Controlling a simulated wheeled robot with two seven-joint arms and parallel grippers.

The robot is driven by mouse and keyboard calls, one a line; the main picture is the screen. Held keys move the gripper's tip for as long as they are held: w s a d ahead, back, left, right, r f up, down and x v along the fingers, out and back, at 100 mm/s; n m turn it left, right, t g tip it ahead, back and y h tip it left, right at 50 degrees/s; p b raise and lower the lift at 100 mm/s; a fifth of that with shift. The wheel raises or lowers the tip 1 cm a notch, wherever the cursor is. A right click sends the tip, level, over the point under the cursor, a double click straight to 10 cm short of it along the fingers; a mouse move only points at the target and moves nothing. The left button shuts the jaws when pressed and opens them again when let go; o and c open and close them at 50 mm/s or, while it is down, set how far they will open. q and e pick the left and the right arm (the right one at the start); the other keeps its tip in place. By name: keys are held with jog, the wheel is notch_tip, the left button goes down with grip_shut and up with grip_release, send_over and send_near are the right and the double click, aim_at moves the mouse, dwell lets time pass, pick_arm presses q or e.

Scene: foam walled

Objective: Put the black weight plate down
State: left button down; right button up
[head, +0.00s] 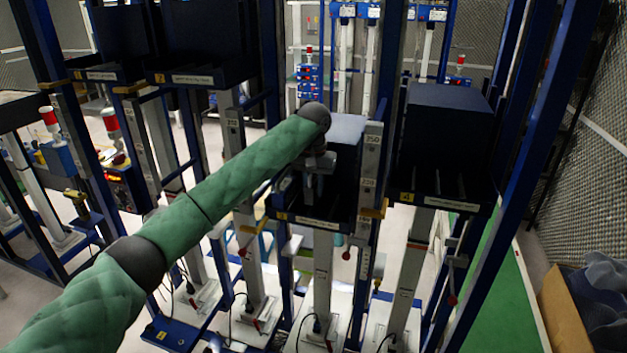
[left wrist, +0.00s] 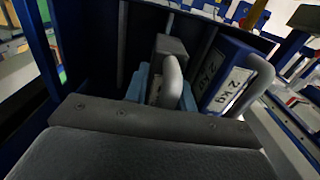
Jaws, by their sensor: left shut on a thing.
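My left gripper (head: 318,166) is at the front of the middle dark bin (head: 318,224), pointing into it. A bluish object, not clearly identifiable, shows below it inside. In the left wrist view my grey gripper body crosses the bottom. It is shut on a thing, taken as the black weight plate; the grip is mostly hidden. Just beyond it is a dark block (left wrist: 228,62) with white labels reading 2 kg, beside curved grey bars. I cannot tell whether this block is the held plate, or whether the plate touches the bin. My right gripper is not in view.
Another dark bin (head: 443,130), with dividers and a label numbered 4, stands to the right. More dark bins (head: 205,45) stand at the upper left. Blue uprights (head: 545,130) flank the bins closely. A cardboard box (head: 562,310) is at the lower right.

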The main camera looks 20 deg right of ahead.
pick_arm(q)
jog(key=shift+f, duration=0.65)
jog(key=shift+f, duration=0.15)
jog(key=c, duration=1.2)
grip_release()
jog(key=shift+f, duration=0.1)
jog(key=shift+o, duration=0.2)
notch_tip(320, 180, up, 12)
jog(key=shift+r, duration=0.2)
